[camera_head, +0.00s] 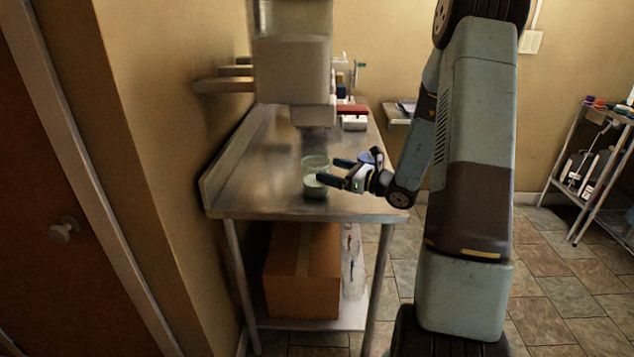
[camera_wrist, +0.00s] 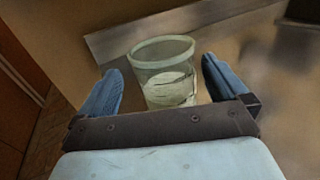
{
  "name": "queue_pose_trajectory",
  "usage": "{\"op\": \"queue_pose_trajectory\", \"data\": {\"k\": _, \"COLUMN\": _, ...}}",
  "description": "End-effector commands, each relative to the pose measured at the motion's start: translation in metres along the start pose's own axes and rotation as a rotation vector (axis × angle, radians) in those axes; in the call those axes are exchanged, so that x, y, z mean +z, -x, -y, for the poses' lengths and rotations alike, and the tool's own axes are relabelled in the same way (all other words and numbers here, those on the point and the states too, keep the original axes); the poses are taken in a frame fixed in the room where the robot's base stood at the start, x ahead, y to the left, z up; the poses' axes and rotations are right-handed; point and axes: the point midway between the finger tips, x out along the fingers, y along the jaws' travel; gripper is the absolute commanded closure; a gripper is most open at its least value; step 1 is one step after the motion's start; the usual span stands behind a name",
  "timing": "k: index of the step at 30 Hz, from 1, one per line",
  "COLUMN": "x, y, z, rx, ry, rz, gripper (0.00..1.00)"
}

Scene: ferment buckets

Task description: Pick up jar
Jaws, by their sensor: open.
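A clear, greenish glass jar (camera_head: 315,182) stands upright near the front edge of the steel table (camera_head: 265,203). It has pale contents in its lower part. In the wrist view the jar (camera_wrist: 163,72) stands between and a little beyond the two blue fingers. My gripper (camera_head: 332,172) is open and reaches to the jar from the right in the head view. The wrist view also shows my gripper (camera_wrist: 160,84) with its fingers apart on either side of the jar. I cannot tell whether a finger touches it.
A large grey appliance (camera_head: 290,80) stands on the table behind the jar. A red-and-white box (camera_head: 353,118) lies farther back. A cardboard box (camera_head: 303,270) and clear bottles (camera_head: 352,262) sit on the lower shelf. A wall is close on the left. A metal rack (camera_head: 590,165) stands far right.

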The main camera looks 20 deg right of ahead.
Motion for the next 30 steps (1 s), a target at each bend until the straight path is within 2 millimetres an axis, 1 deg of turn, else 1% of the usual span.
{"op": "queue_pose_trajectory", "data": {"k": 3, "x": 0.000, "y": -0.008, "z": 0.000, "rx": -0.001, "ry": -0.001, "rz": 0.000, "gripper": 0.00}}
{"op": "queue_pose_trajectory", "data": {"k": 8, "x": -0.001, "y": -0.014, "z": 0.000, "rx": 0.000, "ry": 0.000, "rz": 0.000, "gripper": 0.00}}
{"op": "queue_pose_trajectory", "data": {"k": 10, "x": -0.002, "y": -0.019, "z": 0.001, "rx": 0.001, "ry": 0.000, "rz": 0.000, "gripper": 0.00}}
{"op": "queue_pose_trajectory", "data": {"k": 18, "x": -0.005, "y": -0.054, "z": 0.003, "rx": 0.001, "ry": 0.000, "rz": 0.000, "gripper": 0.00}}
{"op": "queue_pose_trajectory", "data": {"k": 20, "x": -0.005, "y": -0.059, "z": 0.003, "rx": 0.001, "ry": 0.000, "rz": -0.001, "gripper": 0.00}}
{"op": "queue_pose_trajectory", "data": {"k": 22, "x": -0.005, "y": -0.062, "z": 0.003, "rx": -0.001, "ry": 0.000, "rz": 0.000, "gripper": 0.00}}
{"op": "queue_pose_trajectory", "data": {"k": 27, "x": -0.005, "y": -0.062, "z": 0.003, "rx": -0.002, "ry": -0.001, "rz": 0.000, "gripper": 0.00}}
{"op": "queue_pose_trajectory", "data": {"k": 30, "x": -0.005, "y": -0.062, "z": 0.003, "rx": -0.002, "ry": 0.000, "rz": 0.000, "gripper": 0.09}}
